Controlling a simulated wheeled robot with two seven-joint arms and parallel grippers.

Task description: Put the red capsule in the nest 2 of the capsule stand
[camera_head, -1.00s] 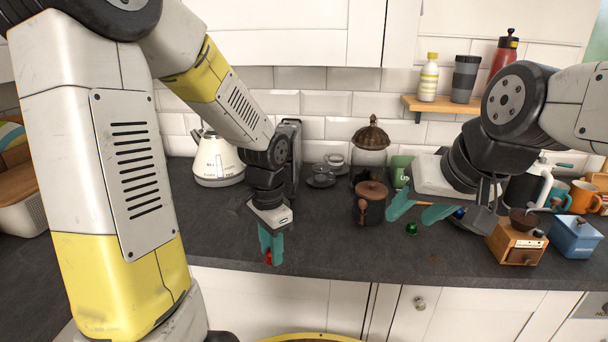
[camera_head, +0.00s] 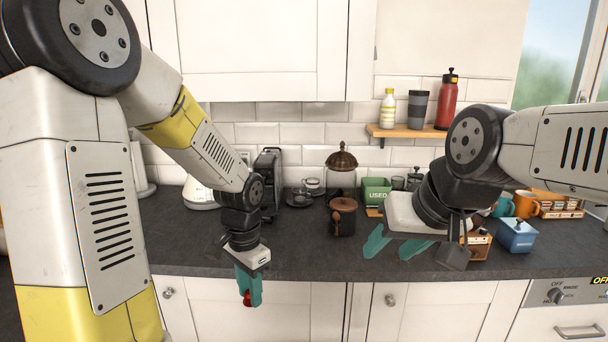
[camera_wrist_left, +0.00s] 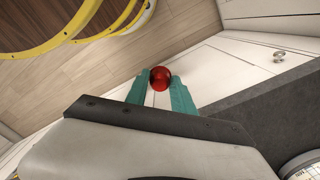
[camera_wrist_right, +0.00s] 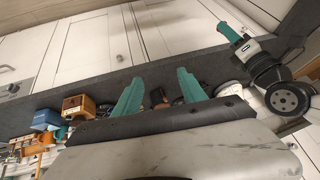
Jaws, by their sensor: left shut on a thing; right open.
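The red capsule (camera_head: 247,299) is held between the fingertips of my left gripper (camera_head: 249,291), which is shut on it. In the head view it appears below the worktop's front edge, against the white cabinet doors. The left wrist view shows the capsule (camera_wrist_left: 160,78) as a shiny red ball between the teal fingers, with floor and cabinet behind. My right gripper (camera_head: 389,246) is open and empty, its fingers apart in front of the worktop (camera_head: 300,250). I cannot make out the capsule stand or its nests; the right gripper and arm cover part of the worktop.
A brown-lidded dark jar (camera_head: 343,218) stands mid-worktop, a green box (camera_head: 376,190) behind it. A wooden grinder (camera_head: 478,243) and a blue box (camera_head: 516,236) stand at the right, close to the right gripper. The left front of the worktop is clear.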

